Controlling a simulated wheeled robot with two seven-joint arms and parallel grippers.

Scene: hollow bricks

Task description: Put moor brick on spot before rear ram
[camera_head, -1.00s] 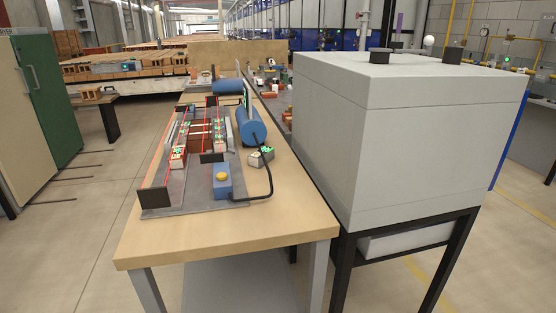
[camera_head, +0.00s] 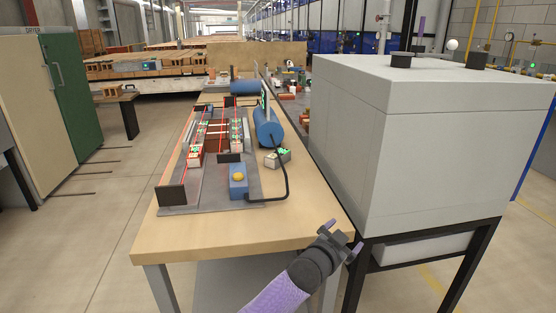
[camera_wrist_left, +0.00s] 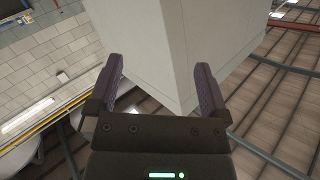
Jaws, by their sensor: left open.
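A rig on the wooden table holds several small red and white bricks with green marks, in a left row (camera_head: 195,157) and a right row (camera_head: 236,132). A loose pale brick with green marks (camera_head: 277,159) lies on the table right of the rig. I cannot tell which one is the moor brick. Dark upright plates stand at the rig's near end (camera_head: 171,196) and far end (camera_head: 230,101); which is the rear ram is unclear. My left gripper (camera_head: 343,237) is open and empty by the table's near right corner; its spread fingers show in the left wrist view (camera_wrist_left: 159,66).
A large grey box (camera_head: 440,150) on a black stand is close to the right of my left gripper. A blue cylinder (camera_head: 269,131), a blue box with a yellow button (camera_head: 238,182) and a black cable (camera_head: 286,188) are beside the rig. The table's near strip (camera_head: 220,237) is clear.

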